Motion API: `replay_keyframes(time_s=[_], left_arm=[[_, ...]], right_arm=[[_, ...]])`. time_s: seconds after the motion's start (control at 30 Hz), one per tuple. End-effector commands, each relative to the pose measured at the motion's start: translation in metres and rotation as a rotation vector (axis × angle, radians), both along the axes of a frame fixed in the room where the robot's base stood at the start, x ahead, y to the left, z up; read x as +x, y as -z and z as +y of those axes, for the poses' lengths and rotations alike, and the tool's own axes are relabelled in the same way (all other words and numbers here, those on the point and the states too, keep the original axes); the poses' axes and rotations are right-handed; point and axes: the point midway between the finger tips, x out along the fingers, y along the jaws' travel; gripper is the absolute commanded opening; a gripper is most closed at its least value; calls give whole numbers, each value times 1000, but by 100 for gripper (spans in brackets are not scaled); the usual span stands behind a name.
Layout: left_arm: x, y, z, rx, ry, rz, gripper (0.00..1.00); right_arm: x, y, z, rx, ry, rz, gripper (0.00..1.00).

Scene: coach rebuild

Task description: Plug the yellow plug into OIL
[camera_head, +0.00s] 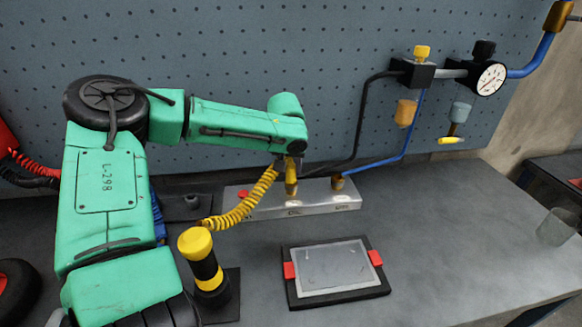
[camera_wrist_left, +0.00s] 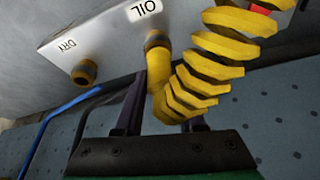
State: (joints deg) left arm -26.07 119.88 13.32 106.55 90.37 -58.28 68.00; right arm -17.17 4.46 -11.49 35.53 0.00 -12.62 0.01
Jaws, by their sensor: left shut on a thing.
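The yellow plug (camera_head: 291,186) with its yellow coiled hose (camera_head: 243,205) is upright over the OIL port of the grey metal block (camera_head: 262,205). My left gripper (camera_head: 290,165) is shut on the plug from above. In the left wrist view, the plug (camera_wrist_left: 159,80) stands between the dark fingers of the gripper (camera_wrist_left: 160,112). Its front end meets the brass OIL fitting (camera_wrist_left: 156,41) beside the OIL label (camera_wrist_left: 146,10). I cannot tell how deep it sits. The DRY fitting (camera_wrist_left: 85,71) is further along the block. My right gripper is not in view.
A black and yellow post (camera_head: 206,270) stands at the front, near the hose. A black-framed panel with red clips (camera_head: 338,268) lies on the bench. A pressure gauge (camera_head: 490,78), valves and hoses hang on the pegboard. The right bench is mostly clear, with a clear cup (camera_head: 556,227).

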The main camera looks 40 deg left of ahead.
Motion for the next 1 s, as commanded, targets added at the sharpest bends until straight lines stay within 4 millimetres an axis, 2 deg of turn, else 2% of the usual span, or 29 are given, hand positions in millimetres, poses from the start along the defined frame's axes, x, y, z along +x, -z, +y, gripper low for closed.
replay_keyframes(time_s=[0.13,0.17,0.2,0.23,0.53,0.67,1.0], left_arm=[[1,-3,0,2,1,-6,0],[1,-3,0,2,1,-6,50],[1,-3,0,2,2,-6,65],[1,-3,0,2,2,-5,74],[1,-2,0,1,0,-3,74],[-2,-11,-2,0,0,-5,74],[-24,-78,-19,1,2,-10,74]], right_arm=[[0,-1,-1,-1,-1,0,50],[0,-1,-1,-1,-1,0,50],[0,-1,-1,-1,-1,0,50],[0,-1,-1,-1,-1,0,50],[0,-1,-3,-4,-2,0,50],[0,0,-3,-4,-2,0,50],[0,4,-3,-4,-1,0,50]])
